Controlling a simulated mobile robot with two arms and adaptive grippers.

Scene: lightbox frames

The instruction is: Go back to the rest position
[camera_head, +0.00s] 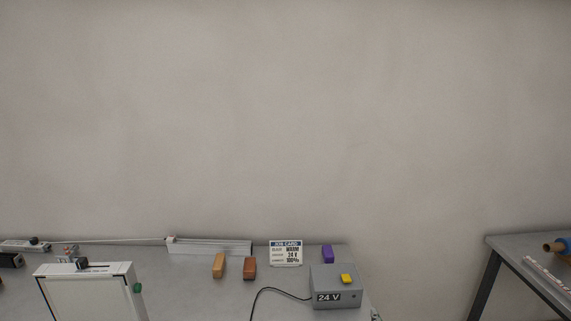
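Neither of my grippers shows in the head view, and no arm comes in from the left or the right. The view takes in a grey workbench (195,290) along the bottom, with a bare wall above it. A white-framed lightbox (85,270) stands upright on the bench at the lower left, its lower part cut off by the picture edge. A green knob (137,288) sits on its right side. A grey box marked 24 V (350,298) with a yellow switch (346,279) stands at the right end of the bench.
An orange block (218,265) and a brown block (250,268) stand mid-bench. A job card (286,254) and a purple block (327,254) are behind. A black cable (268,290) runs to the grey box. A second table (520,250) stands right, across a gap.

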